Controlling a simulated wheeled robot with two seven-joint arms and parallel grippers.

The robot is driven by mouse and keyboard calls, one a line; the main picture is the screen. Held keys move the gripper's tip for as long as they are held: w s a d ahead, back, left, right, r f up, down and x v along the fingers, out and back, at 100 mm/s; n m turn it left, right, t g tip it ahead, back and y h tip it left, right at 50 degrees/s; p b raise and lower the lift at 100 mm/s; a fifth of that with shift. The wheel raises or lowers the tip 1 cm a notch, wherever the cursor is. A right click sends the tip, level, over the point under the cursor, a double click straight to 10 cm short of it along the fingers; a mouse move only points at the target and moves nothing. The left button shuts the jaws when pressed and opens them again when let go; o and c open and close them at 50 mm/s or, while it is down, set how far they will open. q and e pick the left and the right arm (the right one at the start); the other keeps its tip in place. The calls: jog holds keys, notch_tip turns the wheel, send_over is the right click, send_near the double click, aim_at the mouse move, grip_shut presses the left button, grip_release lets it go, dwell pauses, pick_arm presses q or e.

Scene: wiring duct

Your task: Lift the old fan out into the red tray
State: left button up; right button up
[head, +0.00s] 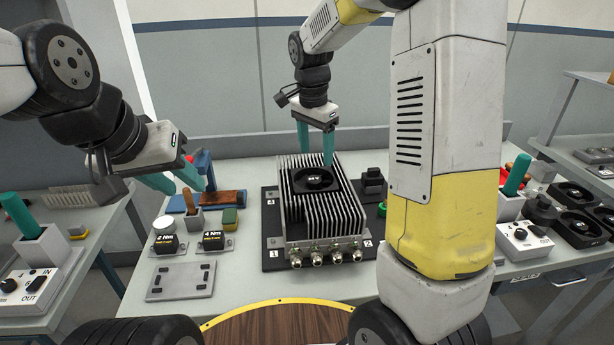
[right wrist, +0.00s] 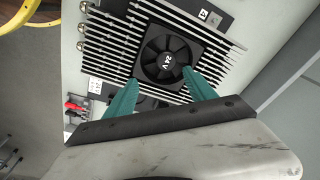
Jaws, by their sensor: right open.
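The old fan (head: 316,180), a black square fan, sits on top of the finned heat-sink unit (head: 335,215); the right wrist view shows it (right wrist: 167,58) with a "24V" hub label. My right gripper (head: 316,158) is open, pointing down at the fan. In the right wrist view its teal fingertips (right wrist: 162,80) are spread near the fan's lower edge, with nothing between them; contact cannot be told. My left gripper (head: 186,186) is open and empty, left of the unit above the table. I cannot make out a red tray in either view.
More black fans (head: 574,195) sit on the right side table. My right arm hides part of the table.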

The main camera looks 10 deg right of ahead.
jog(key=shift+w+a+f, duration=0.25)
jog(key=shift+w+f, duration=0.25)
jog(key=shift+w, duration=0.25)
jog(key=shift+w+f+m, duration=0.25)
jog(key=shift+f+m, duration=0.05)
notch_tip(320, 180, down, 7)
jog(key=shift+d+f, duration=0.15)
jog(key=shift+f, duration=0.05)
jog(key=c, duration=1.2)
notch_tip(320, 180, up, 10)
jog(key=shift+r, duration=0.1)
jog(key=shift+c, duration=0.2)
notch_tip(320, 180, up, 6)
send_over(314, 179)
jog(key=shift+r, duration=0.15)
dwell(0.3)
